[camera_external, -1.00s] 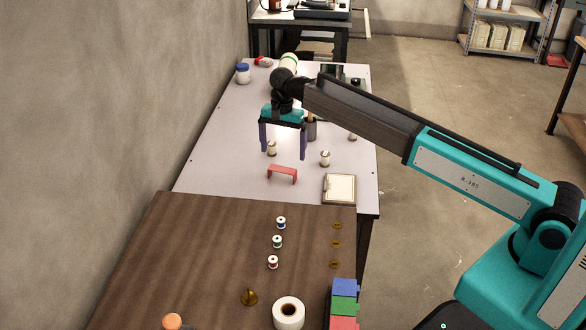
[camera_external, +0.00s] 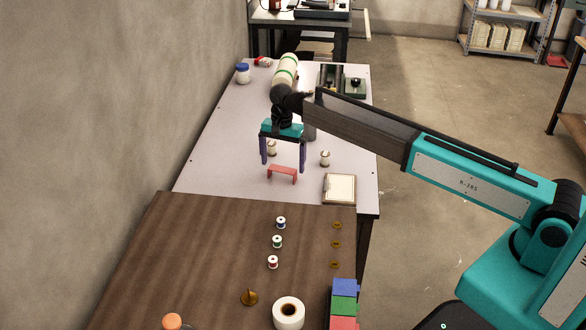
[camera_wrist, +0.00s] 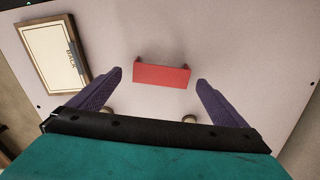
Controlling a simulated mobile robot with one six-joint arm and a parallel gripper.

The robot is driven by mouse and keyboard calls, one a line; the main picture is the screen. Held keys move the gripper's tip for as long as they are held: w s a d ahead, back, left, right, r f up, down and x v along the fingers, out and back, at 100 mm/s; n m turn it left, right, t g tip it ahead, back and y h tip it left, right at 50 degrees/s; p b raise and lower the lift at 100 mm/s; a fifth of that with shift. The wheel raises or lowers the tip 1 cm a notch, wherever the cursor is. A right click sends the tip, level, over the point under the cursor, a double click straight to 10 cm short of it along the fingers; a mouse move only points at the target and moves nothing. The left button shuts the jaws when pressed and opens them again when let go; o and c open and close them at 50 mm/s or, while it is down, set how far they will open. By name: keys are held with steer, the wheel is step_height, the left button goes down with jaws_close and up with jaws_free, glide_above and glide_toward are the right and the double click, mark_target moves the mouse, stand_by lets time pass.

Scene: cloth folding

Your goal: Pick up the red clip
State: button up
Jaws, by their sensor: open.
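The red clip (camera_external: 282,172) lies on the pale table (camera_external: 225,125), near its front edge by the brown wooden surface. It is a flat bar with short bent ends. My gripper (camera_external: 284,168) is open and empty, with its two purple fingers pointing down, above or just behind the clip. In the wrist view the clip (camera_wrist: 162,75) sits ahead of and between the fingertips of my gripper (camera_wrist: 158,76), with a gap on each side. Whether the fingertips are level with the clip or above it, I cannot tell.
A clipboard-like pad (camera_external: 339,188) lies right of the clip. Small white-topped pieces (camera_external: 325,158) stand behind it. Spools (camera_external: 277,241), brass discs (camera_external: 336,243), a tape roll (camera_external: 288,313) and coloured blocks (camera_external: 343,306) are on the brown surface (camera_external: 200,250). A wall borders the left.

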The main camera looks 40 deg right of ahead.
mark_target(282, 169)
steer(key=shift+a+f+p, duration=0.1)
steer(key=shift+f+p, duration=0.25)
steer(key=shift+f, duration=1.65)
steer(key=shift+c, duration=0.2)
steer(key=c, duration=1.1)
